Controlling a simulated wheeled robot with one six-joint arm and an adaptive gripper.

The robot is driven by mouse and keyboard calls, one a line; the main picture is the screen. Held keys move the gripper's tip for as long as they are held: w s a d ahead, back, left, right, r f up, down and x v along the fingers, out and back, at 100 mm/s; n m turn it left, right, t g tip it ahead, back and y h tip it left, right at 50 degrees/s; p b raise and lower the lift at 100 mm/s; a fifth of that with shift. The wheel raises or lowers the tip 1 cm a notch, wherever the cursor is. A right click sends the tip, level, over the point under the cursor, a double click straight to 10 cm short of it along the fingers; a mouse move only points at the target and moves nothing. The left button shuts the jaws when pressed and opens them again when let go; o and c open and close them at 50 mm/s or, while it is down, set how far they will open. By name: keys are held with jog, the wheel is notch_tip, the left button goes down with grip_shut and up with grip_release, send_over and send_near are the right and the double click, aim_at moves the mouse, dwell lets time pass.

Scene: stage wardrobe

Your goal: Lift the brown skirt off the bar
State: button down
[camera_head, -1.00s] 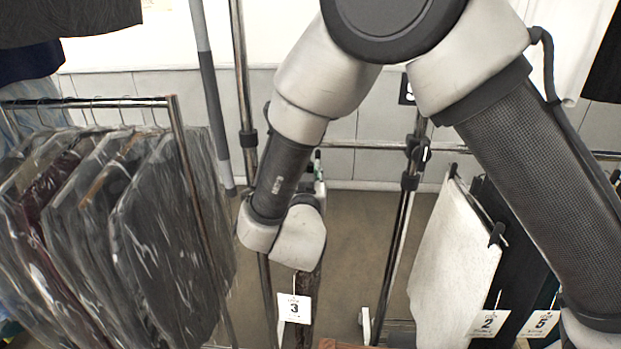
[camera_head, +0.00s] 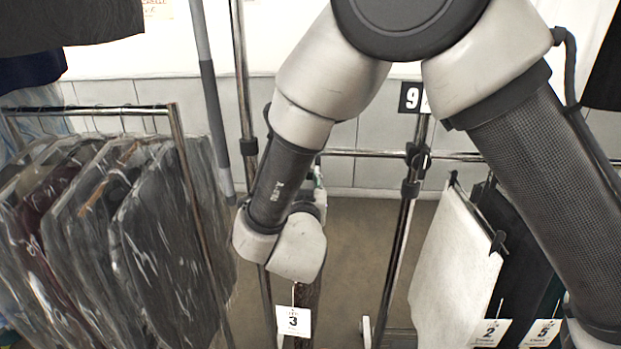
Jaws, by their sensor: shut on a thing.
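The brown skirt (camera_head: 307,297) shows as a narrow dark strip of cloth below my wrist. A white tag with the number 3 (camera_head: 294,321) hangs in front of it. Most of the skirt and its hanger are hidden by my arm. The bar (camera_head: 350,153) runs level behind my wrist. My gripper (camera_head: 319,181) shows only as a small piece beyond the wrist, close to the bar, above the skirt. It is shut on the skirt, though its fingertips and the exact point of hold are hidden. I cannot tell whether the hanger touches the bar.
A rack of plastic-covered dark garments (camera_head: 165,240) stands at left. A white garment (camera_head: 455,270) and black garments (camera_head: 515,255) with tags 2 and 5 hang at right. A rack post (camera_head: 405,220) with a number 9 sign stands between. Floor (camera_head: 350,240) shows beyond.

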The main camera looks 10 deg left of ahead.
jog(key=shift+s+d, duration=0.15)
jog(key=shift+s, duration=2.95)
